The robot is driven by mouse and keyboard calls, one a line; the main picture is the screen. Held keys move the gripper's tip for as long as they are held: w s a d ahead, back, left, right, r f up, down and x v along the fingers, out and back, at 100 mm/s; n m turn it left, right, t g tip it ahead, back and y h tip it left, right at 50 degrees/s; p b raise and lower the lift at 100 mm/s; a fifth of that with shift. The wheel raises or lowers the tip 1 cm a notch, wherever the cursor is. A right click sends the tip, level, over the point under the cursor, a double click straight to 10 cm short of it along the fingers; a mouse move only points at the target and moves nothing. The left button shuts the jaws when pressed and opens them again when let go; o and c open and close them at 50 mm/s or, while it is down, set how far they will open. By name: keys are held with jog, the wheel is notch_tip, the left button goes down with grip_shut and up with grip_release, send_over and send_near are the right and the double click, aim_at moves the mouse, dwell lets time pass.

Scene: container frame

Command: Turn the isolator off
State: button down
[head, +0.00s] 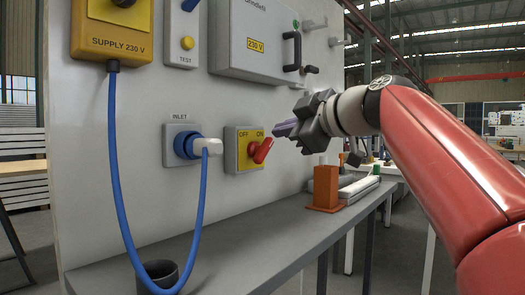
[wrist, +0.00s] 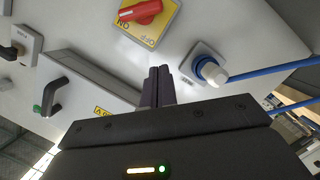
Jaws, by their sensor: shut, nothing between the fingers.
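The isolator is a yellow plate (head: 243,163) on the grey panel, marked OFF at left and ON at right. Its red handle (head: 262,151) slants up to the right, towards ON. In the wrist view the red handle (wrist: 141,11) and yellow plate (wrist: 158,27) show at the top edge, partly cut off. My gripper (head: 278,130) is shut and empty, just right of and above the handle in the head view. In the wrist view its fingers (wrist: 158,72) are together, apart from the handle.
The blue inlet plug (head: 205,146) and its hanging blue cable (head: 115,170) are left of the isolator. A grey cabinet (head: 255,40) with a black handle is above. A grey shelf (head: 230,240) below holds an orange block (head: 326,187) and a dark cup (head: 157,275).

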aim_at(260, 150)
jog(key=w+a+f+p, duration=0.1)
jog(key=w+a+f, duration=0.3)
jog(key=w, duration=0.5)
jog(key=shift+w+a+f, duration=0.3)
jog(key=shift+a, duration=0.15)
jog(key=shift+f, duration=0.15)
